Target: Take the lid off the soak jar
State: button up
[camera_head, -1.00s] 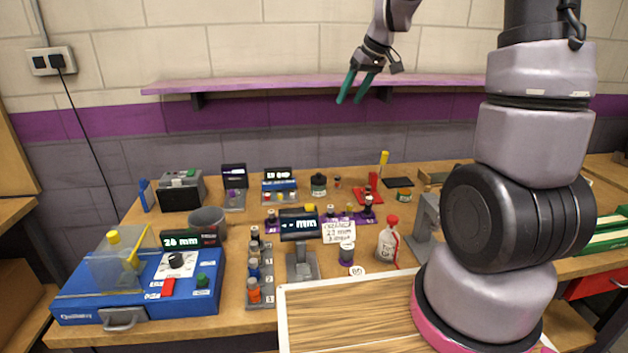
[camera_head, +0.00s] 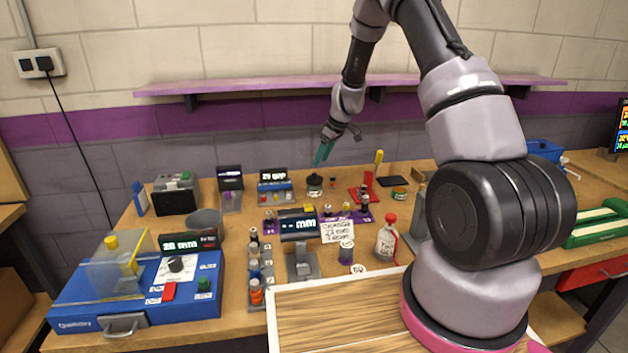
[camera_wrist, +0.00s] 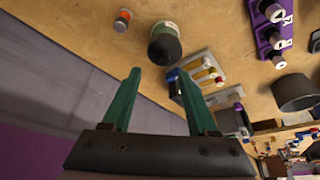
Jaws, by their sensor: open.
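A small jar with a black lid (camera_head: 314,180) and a pale greenish label stands upright at the back of the bench, and I take it to be the soak jar. The lid is on it. In the wrist view the jar's dark lid (camera_wrist: 165,50) shows just beyond the fingertips, with the pale jar body partly behind it. My gripper (camera_head: 321,162) has green fingers pointing down, above and close to the jar. In the wrist view my gripper (camera_wrist: 156,75) is open, with nothing between its fingers.
A blue unit with a display (camera_head: 275,198) stands just left of the jar. The purple shelf (camera_head: 240,86) runs along the wall behind.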

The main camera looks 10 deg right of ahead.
aim_at(316, 174)
jog(key=shift+s+a+x, duration=0.1)
jog(key=shift+s+x, duration=0.05)
jog(key=shift+x, duration=1.35)
jog(key=shift+s+a+x, duration=0.1)
jog(key=shift+a+x, duration=0.05)
jog(key=shift+x, duration=1.35)
grip_shut()
